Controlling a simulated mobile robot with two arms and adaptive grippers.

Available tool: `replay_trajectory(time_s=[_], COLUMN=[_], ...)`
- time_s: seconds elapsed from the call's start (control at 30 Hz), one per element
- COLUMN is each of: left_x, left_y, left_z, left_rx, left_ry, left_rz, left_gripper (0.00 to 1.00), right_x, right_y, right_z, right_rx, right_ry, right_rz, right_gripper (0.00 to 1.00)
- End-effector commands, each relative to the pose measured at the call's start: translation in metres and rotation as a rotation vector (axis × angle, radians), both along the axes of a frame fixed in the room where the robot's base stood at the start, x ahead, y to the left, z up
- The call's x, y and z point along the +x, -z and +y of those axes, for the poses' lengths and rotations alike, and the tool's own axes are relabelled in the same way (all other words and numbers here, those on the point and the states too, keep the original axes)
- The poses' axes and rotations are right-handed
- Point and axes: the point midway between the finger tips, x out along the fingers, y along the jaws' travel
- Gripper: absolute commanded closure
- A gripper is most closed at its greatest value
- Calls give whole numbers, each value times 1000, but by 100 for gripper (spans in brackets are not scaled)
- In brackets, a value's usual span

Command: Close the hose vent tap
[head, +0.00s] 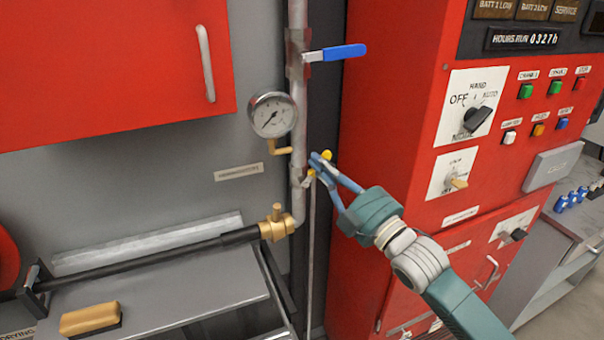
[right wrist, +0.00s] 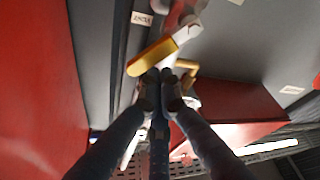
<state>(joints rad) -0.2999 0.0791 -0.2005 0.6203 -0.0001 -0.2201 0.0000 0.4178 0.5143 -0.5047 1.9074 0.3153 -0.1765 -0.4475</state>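The hose vent tap has a yellow lever (right wrist: 150,57) that lies slantwise just beyond my fingertips in the right wrist view, under a small VENT label (right wrist: 142,18). In the head view, parts of the yellow lever (head: 327,155) show around the fingers, beside the grey vertical pipe (head: 298,140). My right gripper (head: 316,161) reaches in from the lower right. My left gripper is out of view.
A pressure gauge (head: 272,115) and a blue-handled valve (head: 343,52) sit on the pipe above. A brass fitting (head: 276,224) joins the black hose (head: 150,262) below. A red control cabinet (head: 395,90) stands close on the right. A brush (head: 90,319) lies on the bench.

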Motion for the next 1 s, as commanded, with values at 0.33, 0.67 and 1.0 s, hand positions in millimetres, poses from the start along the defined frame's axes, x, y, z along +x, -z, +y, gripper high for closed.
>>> replay_trajectory(time_s=[0.33, 0.67, 1.0], left_x=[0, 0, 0], left_y=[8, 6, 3], left_z=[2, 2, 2], left_rx=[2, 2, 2], left_ry=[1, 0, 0], left_rz=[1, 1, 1], left_gripper=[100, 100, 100], right_x=[6, 10, 12], right_y=[14, 26, 36], right_z=[-17, -28, -32], right_rx=[315, 577, 736], right_ry=[1, 2, 1], right_rz=[118, 211, 269], right_gripper=[100, 100, 100])
